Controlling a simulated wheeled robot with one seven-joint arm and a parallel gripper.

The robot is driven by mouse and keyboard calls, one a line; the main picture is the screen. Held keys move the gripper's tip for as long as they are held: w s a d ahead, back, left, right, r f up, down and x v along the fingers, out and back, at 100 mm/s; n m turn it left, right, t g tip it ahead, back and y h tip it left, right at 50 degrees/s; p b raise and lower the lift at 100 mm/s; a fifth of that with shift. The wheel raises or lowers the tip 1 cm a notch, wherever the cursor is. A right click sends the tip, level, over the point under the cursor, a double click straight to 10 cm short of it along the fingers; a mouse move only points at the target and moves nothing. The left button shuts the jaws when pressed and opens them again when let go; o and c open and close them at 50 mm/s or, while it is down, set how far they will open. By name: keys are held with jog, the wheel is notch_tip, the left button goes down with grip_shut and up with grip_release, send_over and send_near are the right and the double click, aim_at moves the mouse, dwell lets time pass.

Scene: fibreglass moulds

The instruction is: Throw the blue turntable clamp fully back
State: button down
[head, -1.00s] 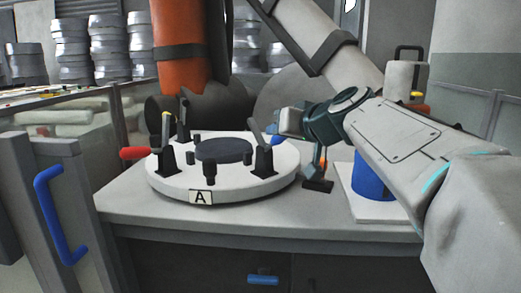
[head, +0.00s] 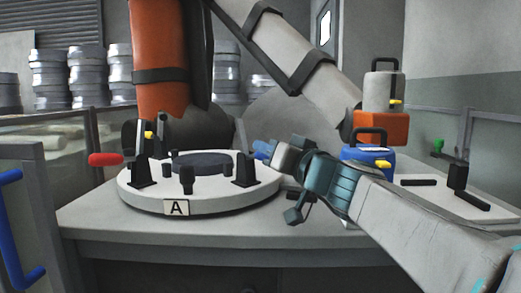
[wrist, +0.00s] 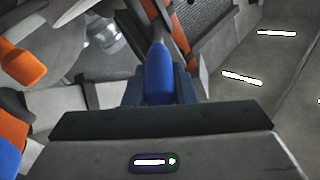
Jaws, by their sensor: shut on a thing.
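The white round turntable (head: 205,200) with a dark centre disc stands on the bench, with a plate marked A on its front. The blue clamp handle (head: 261,148) sticks out past the turntable's right edge, low and leaning outward. Its dark bracket (head: 244,170) is on the right rim; the lever between is mostly hidden. My gripper (head: 277,155) is shut on the blue handle. In the wrist view the blue handle (wrist: 158,75) lies between the two fingers. A red clamp handle (head: 105,159) sticks out at left, and a yellow-tipped clamp (head: 149,135) stands at the back left.
A blue canister (head: 367,156) stands right of my gripper, with a grey and orange container (head: 382,125) behind it. A white board (head: 440,195) with black parts lies at the right. An orange column (head: 158,60) rises behind the turntable. The bench front (head: 180,235) is clear.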

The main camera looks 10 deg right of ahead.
jog(key=shift+f+t, duration=0.45)
jog(key=shift+t, duration=0.15)
jog(key=shift+f+y, duration=0.15)
jog(key=shift+y, duration=0.15)
jog(key=c, duration=1.2)
grip_release()
jog(key=shift+s+d, duration=0.1)
